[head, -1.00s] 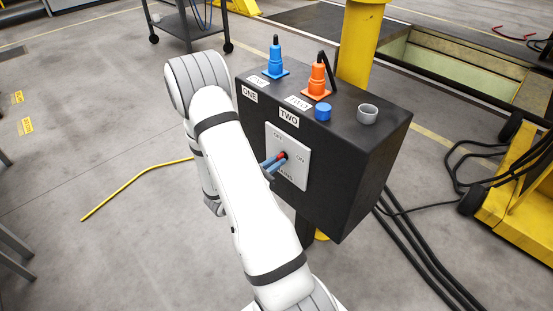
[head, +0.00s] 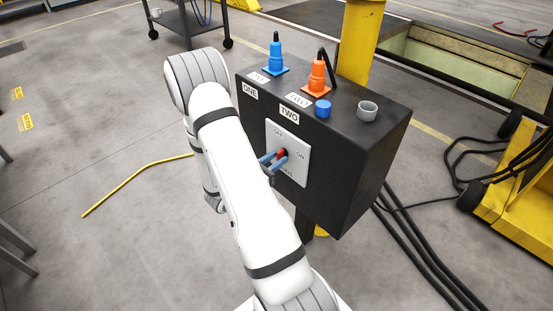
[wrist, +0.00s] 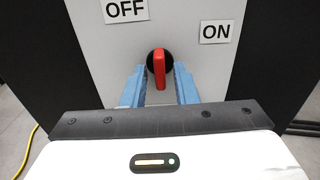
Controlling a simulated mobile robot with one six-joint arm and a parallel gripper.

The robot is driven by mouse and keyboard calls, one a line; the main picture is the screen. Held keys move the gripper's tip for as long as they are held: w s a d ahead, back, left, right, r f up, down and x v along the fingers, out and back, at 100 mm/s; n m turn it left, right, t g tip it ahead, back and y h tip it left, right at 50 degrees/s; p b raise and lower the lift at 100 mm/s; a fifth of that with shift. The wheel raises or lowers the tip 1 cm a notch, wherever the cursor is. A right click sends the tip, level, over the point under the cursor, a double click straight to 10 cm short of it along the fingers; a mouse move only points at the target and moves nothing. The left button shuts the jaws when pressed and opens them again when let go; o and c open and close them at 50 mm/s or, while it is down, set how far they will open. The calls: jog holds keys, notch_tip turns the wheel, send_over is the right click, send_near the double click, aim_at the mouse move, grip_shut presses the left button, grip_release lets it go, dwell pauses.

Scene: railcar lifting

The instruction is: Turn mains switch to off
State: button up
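The mains switch is a red handle (wrist: 159,70) on a round black base, on a light grey plate (wrist: 205,60). An OFF label (wrist: 126,10) is at the plate's upper left and an ON label (wrist: 217,32) at its upper right. The handle stands about upright in the wrist view. My gripper (wrist: 160,82) is open, its blue fingers on either side of the handle with a gap showing on both sides. In the head view the switch (head: 283,152) shows just beyond my fingers (head: 274,162); my arm hides part of the plate's lower left.
The black control box (head: 345,180) carries a blue plug (head: 276,58), an orange plug (head: 317,77), a blue cap (head: 323,109) and a grey socket (head: 367,111) on top. A yellow post (head: 360,45) stands behind. Black cables (head: 425,250) run along the floor at right.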

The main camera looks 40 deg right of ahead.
jog(key=shift+o, duration=0.4)
jog(key=shift+a, duration=0.1)
jog(key=a, duration=0.7)
jog(key=shift+s+a, duration=0.3)
jog(key=s+a+r+m+g+y+p, duration=0.4)
jog(key=s+r+m+g+y, duration=0.35)
jog(key=s+r+m, duration=0.4)
jog(key=s+a+r+m+t+y+p, duration=0.1)
jog(key=a+r+m+t+y+p, duration=0.4)
jog(key=a+r+y, duration=0.5)
jog(key=a+r+m+t, duration=0.2)
jog(key=a+r+t, duration=0.1)
jog(key=a+r, duration=0.1)
jog(key=shift+s+a+r+m, duration=0.2)
jog(key=shift+a+r+m, duration=0.15)
jog(key=shift+r, duration=0.4)
